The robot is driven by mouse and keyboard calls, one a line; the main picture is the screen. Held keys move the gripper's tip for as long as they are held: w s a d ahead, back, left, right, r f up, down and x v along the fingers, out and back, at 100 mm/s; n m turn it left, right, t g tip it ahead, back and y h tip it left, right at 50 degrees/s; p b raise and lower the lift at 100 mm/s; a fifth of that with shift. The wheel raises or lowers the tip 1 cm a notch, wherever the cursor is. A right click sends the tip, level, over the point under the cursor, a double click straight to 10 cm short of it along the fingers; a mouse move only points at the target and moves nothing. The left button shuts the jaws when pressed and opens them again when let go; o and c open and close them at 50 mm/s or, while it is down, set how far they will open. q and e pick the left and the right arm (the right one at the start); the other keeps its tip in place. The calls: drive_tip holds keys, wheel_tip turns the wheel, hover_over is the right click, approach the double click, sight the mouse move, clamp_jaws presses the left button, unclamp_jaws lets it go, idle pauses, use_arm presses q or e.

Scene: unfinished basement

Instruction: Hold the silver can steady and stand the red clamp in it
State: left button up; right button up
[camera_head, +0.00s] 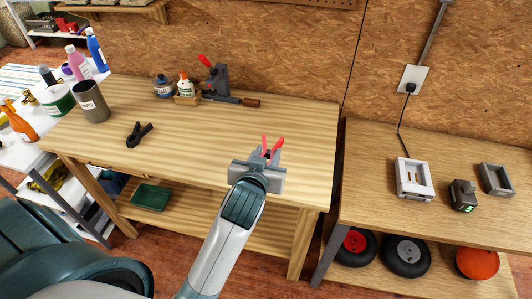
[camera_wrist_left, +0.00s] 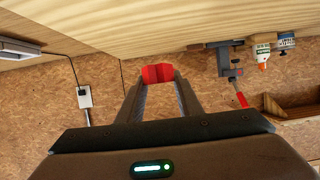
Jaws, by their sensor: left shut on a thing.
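The silver can (camera_head: 93,108), a grey metal cylinder, stands upright at the left end of the wooden workbench. The red clamp (camera_head: 266,141) is in my left gripper (camera_head: 268,157), over the right part of the bench. Its two red handles stick up past the fingers. In the left wrist view the red clamp (camera_wrist_left: 157,73) shows as a red block between the fingertips of my left gripper (camera_wrist_left: 159,86). The rest of the clamp is hidden there. My left gripper is well to the right of the can, apart from it. My right gripper is not in view.
A black clamp (camera_head: 138,134) lies on the bench right of the can. A glue bottle (camera_head: 185,86), a jar (camera_head: 163,87) and a grey vise-like tool (camera_head: 216,80) stand along the back. The bench middle is clear. A second table (camera_head: 370,193) holds a white charger (camera_head: 414,178).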

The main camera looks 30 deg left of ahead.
use_arm(q)
drive_tip(key=shift+d+f+b, duration=0.1)
drive_tip(key=shift+d+b, duration=0.2)
drive_tip(key=shift+b, duration=0.15)
drive_tip(key=d+m+h+b, duration=0.1)
drive_tip(key=s+d+m+h+b, duration=0.1)
drive_tip(key=d, duration=0.1)
drive_tip(key=d+h+b, duration=0.1)
drive_tip(key=shift+s+d+r+m+t, duration=0.15)
drive_tip(key=shift+s+r+m+t, duration=0.15)
drive_tip(key=shift+m, duration=0.1)
